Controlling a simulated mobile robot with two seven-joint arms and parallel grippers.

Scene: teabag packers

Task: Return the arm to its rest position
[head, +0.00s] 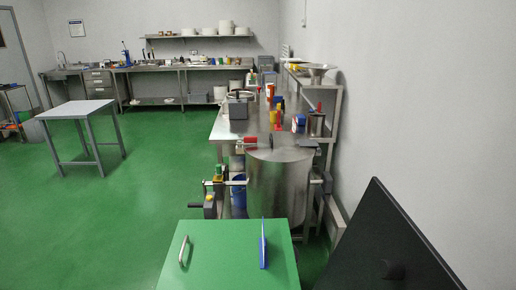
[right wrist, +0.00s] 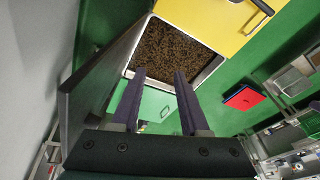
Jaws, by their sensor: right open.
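My right gripper (right wrist: 159,78) shows in the right wrist view. Its two purple-grey fingers stand apart with nothing between them, so it is open and empty. Beyond the fingertips is a light-rimmed square container (right wrist: 213,68) filled with dark brown granules. Neither gripper shows in the head view, and my left gripper is not in view at all.
A dark panel (head: 385,250) stands at the lower right, by the wall. A green top (head: 220,252) with a handle and a blue object is in front. Behind it are a steel drum (head: 277,185) and a long table (head: 228,127). Open green floor (head: 130,205) lies left.

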